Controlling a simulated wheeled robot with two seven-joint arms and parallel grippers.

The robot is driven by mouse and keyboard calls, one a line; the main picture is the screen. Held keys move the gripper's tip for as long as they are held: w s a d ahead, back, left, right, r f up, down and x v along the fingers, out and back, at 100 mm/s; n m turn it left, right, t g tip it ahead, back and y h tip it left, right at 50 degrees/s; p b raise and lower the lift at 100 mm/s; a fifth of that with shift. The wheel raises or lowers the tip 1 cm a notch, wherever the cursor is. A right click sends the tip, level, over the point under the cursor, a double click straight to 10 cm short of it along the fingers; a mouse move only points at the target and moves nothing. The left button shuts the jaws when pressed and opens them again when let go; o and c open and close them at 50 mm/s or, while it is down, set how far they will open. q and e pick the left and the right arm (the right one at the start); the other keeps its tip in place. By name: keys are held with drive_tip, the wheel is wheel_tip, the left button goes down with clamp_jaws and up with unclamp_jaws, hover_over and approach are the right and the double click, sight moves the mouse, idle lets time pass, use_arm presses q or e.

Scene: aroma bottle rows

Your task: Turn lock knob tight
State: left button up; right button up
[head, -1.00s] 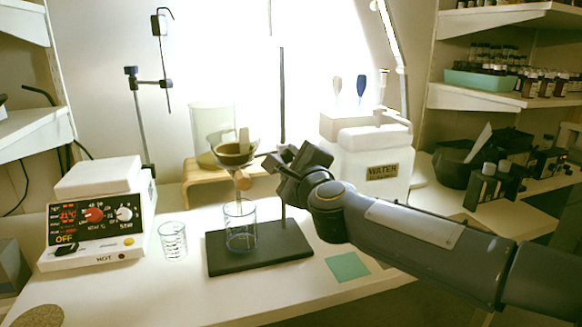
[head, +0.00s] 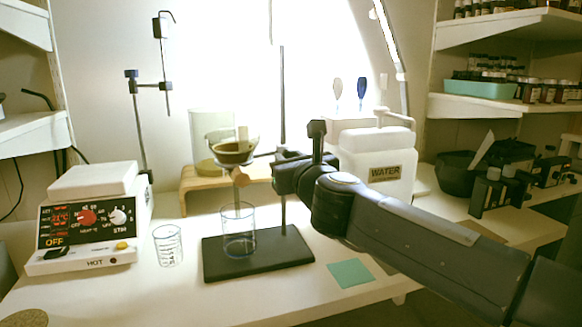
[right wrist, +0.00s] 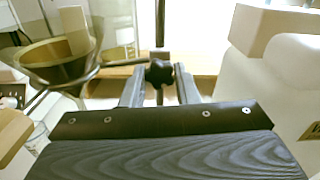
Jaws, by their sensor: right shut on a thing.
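The dark lock knob (right wrist: 159,73) shows in the right wrist view, between the two fingers of my right gripper (right wrist: 160,92). The fingers are shut on it, at the clamp on the upright rod (head: 283,110). In the head view my right gripper (head: 280,172) is at the rod and hides the knob. A ring arm runs left from the clamp to a funnel-like bowl (head: 234,155) with brown contents. It also shows at the left of the right wrist view (right wrist: 58,60). My left gripper is not in view.
A glass beaker (head: 239,235) stands on the black stand base (head: 260,255) under the bowl. A small beaker (head: 168,246) and hot plate (head: 88,225) are to the left. A white water container (head: 380,165) stands close right of my gripper. A green square (head: 350,273) lies in front.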

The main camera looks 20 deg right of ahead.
drive_tip(key=shift+m+b, duration=0.95)
drive_tip(key=shift+m, duration=1.35)
drive_tip(key=shift+r, duration=0.1)
drive_tip(key=o, duration=1)
drive_tip(key=shift+c, duration=0.2)
drive_tip(key=s+p, duration=0.1)
drive_tip(key=s, duration=0.7)
